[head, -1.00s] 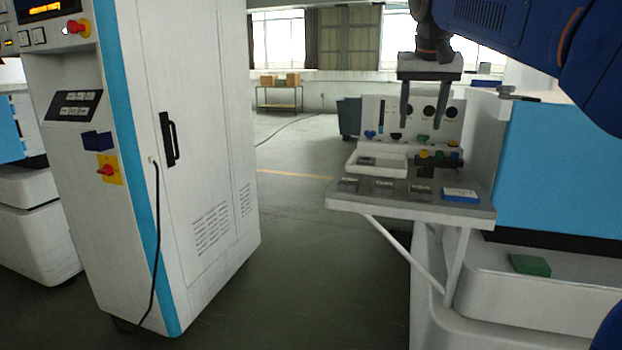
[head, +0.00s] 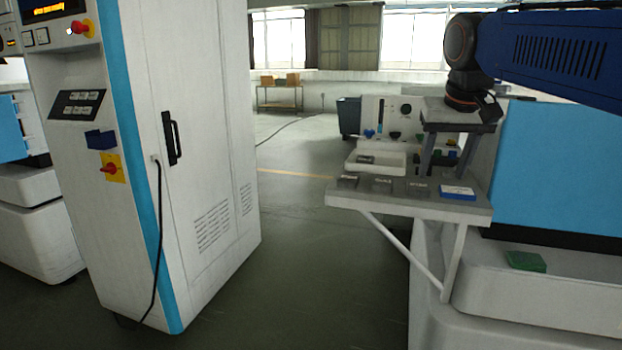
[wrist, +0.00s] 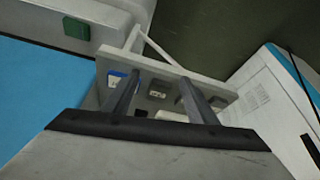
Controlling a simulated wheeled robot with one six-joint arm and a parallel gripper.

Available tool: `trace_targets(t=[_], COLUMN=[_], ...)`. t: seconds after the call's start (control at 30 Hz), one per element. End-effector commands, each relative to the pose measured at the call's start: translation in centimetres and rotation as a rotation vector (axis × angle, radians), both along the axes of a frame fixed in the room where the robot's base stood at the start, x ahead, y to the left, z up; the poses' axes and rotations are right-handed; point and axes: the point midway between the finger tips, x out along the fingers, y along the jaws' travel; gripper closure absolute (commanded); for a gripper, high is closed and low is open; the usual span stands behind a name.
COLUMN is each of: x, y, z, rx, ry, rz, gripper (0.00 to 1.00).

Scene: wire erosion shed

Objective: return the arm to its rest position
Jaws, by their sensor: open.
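My gripper (head: 447,178) is at the right in the head view, pointing down over the small grey shelf (head: 345,201). Its two fingers are apart with nothing between them. They hide part of the shelf's back panel and some small coloured parts. In the wrist view my gripper (wrist: 168,108) also shows open, with the shelf (wrist: 150,62) beyond its fingers. I cannot tell the exact height of the fingertips above the shelf.
The shelf holds a white tray (head: 404,160), dark blocks and a blue-and-white box (head: 458,192). A green block (head: 525,261) lies on the white machine base. A tall white cabinet (head: 205,130) stands left. The floor between is clear.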

Motion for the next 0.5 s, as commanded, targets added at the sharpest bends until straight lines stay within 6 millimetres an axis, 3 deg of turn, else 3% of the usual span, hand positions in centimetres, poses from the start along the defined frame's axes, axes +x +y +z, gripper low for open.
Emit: trace_targets(t=[0.03,0.27,0.5], x=[-1.9,-9.0,-16.3], y=[-0.3,-1.0,-1.3], z=[-1.5,-8.8,-17.7], rx=[0.001,0.006,0.010], ry=[-0.001,-0.005,-0.013], rz=[0.009,0.053,0.093], gripper=[0.47,0.47,0.47])
